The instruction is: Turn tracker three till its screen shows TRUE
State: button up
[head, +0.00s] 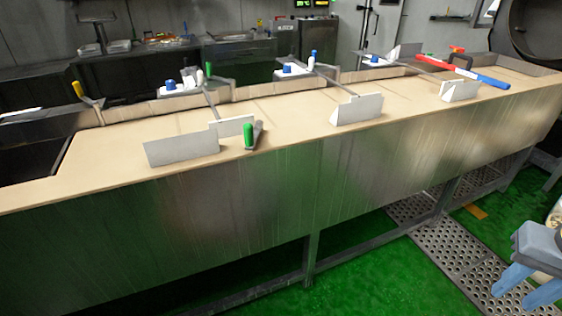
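A long counter (290,108) with a tan top holds a row of units with rods, coloured handles and white plates. White bases with blue knobs stand along its back: a left one (180,88), a middle one (292,69) and a right one (375,60). White plates stand along the front: a left plate (182,149), a middle plate (357,109) and a right plate (460,90). I cannot tell which is tracker three, and no TRUE text is readable. My gripper (515,297), blue-grey, is at the lower right, apart from the counter, fingers spread and empty.
A green handle (249,136) sticks up near the counter's front edge. A dark round drum (535,30) stands beyond. Green floor and perforated metal mats (440,245) lie in front.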

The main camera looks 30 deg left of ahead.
aim_at(170, 84)
jog(key=u, duration=0.9)
jog(key=i, duration=1)
jog(key=u, duration=1.5)
jog(key=k, duration=0.5)
jog(key=u, duration=1.75)
jog(key=i, duration=0.7)
